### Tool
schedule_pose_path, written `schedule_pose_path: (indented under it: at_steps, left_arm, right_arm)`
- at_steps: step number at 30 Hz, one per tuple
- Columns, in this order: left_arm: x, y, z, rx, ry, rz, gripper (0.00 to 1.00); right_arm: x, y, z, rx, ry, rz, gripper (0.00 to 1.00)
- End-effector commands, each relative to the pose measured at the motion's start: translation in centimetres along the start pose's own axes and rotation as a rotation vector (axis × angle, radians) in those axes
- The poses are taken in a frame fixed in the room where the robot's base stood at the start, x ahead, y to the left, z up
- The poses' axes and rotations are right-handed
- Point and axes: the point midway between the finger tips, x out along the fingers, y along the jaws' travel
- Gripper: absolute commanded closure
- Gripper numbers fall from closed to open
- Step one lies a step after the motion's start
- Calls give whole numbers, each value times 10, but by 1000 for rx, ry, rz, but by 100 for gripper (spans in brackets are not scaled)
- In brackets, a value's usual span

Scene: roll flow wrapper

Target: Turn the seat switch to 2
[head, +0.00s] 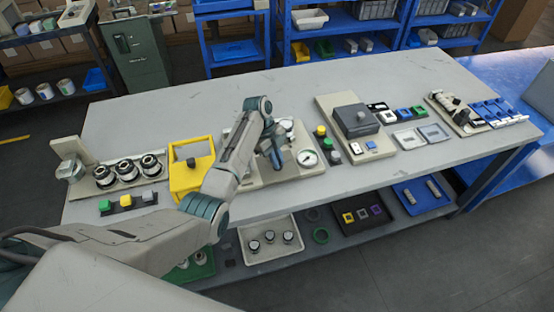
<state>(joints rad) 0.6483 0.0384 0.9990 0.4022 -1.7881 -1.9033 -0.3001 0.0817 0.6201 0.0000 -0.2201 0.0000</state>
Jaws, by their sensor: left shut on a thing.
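My left gripper (276,161) points down over the beige gauge panel (285,176) near the middle of the workbench. It is shut on a small part there that the jaws and wrist hide. The panel carries a round white dial (307,157) to the right of the gripper and a few more fittings behind it. I cannot make out the seat switch, its marks or its setting; it may be the part in the jaws. My right gripper is not in view.
A yellow frame (191,169) stands close left of my arm. Green, black and yellow buttons (327,145) sit right of the panel, then a dark grey box (356,120). The bench (245,84) is clear along its back. A lower shelf holds trays.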

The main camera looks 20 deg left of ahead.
Motion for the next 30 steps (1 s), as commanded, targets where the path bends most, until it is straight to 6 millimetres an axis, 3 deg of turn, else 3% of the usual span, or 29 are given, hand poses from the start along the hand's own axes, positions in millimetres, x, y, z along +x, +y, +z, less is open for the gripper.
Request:
schedule_pose_path:
  at_steps: [7, 8, 11, 22, 30]
  left_arm:
    - [-1, 0, 0, -1, -1, -1, 100]
    - [-1, 0, 0, -1, -1, -1, 84]
    - [-1, 0, 0, -1, -1, -1, 66]
    - [-6, -1, 1, -1, -2, -2, 66]
    - [-53, -1, 2, 1, -4, -5, 66]
  right_arm:
    - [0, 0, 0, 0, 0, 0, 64]
    - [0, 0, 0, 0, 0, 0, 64]
    - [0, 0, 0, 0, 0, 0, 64]
    - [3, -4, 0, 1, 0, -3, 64]
    - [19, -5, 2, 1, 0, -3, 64]
